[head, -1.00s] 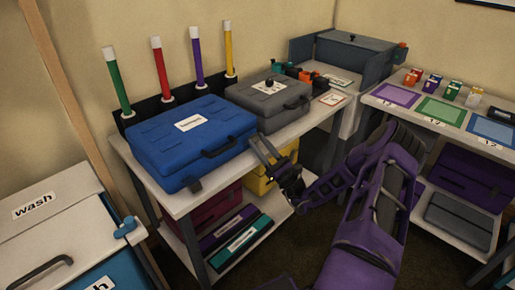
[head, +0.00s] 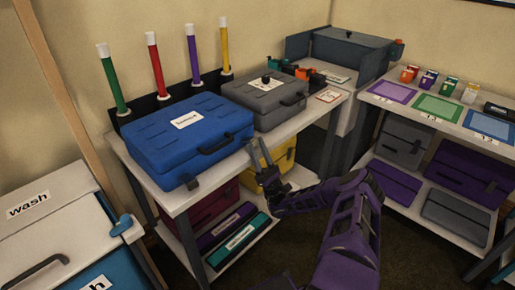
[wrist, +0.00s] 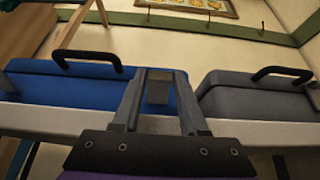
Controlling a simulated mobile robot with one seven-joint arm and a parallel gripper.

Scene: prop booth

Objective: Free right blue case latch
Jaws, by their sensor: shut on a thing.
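The blue case (head: 185,138) lies closed on the white table top (head: 176,203), with a white label on its lid and a black handle at its front. Its left latch (head: 191,183) hangs at the front edge. Its right latch (wrist: 158,92) is a small dark tab on the case front in the wrist view, between my fingers. My gripper (wrist: 160,76) reaches the case's front right end and is shut on this latch.
A grey case (head: 265,98) stands close to the right of the blue case. Colored tubes stand in a black rack (head: 152,108) behind. A yellow case (head: 275,165) sits below the table top, near my gripper. A second table (head: 405,110) stands at right.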

